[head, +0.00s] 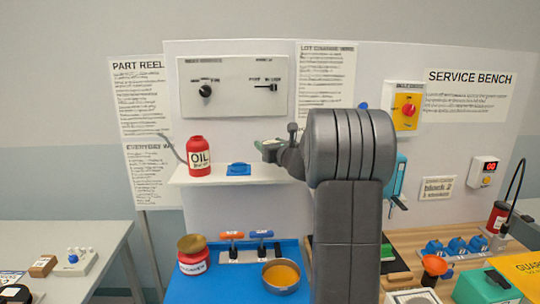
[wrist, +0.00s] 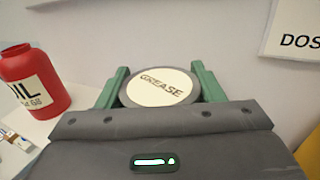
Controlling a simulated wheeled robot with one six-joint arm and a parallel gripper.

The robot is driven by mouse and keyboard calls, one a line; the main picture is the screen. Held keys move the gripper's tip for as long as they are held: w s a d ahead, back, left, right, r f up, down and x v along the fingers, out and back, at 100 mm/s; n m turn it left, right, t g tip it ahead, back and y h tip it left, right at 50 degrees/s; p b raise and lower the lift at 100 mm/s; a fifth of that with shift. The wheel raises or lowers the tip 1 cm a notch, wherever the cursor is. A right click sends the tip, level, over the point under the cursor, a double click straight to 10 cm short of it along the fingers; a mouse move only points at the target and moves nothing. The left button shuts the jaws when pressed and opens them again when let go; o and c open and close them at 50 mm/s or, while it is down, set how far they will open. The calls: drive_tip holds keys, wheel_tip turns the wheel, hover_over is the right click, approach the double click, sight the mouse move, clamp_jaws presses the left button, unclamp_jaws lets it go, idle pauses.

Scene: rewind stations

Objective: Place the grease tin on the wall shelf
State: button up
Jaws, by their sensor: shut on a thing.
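The grease tin shows in the wrist view as a round pale lid marked GREASE (wrist: 158,88). My gripper (wrist: 160,78) is shut on it, with one green finger on each side. In the head view my gripper (head: 272,147) is over the right part of the wall shelf (head: 230,181), and the tin is mostly or wholly hidden by my arm. The white shelf also shows in the wrist view (wrist: 72,108), left of the tin. I cannot tell whether the tin touches the shelf.
A red oil bottle (head: 199,157) stands at the shelf's left, also in the wrist view (wrist: 32,82). A low blue piece (head: 238,169) lies mid-shelf, leaving bare room around it. Below, a blue mat (head: 215,285) holds a bowl (head: 282,277) and a red tin (head: 194,264).

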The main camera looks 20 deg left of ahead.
wheel_tip(320, 180, down, 3)
drive_tip(key=shift+r, duration=0.15)
drive_tip(key=shift+w+a+f, duration=0.1)
drive_tip(key=shift+w+f, duration=0.1)
drive_tip(key=shift+f, duration=0.35)
drive_tip(key=shift+f, duration=0.2)
drive_tip(key=o, duration=1.1)
drive_tip(key=shift+r, duration=0.15)
drive_tip(key=b+v, duration=0.3)
drive_tip(key=v, duration=0.9)
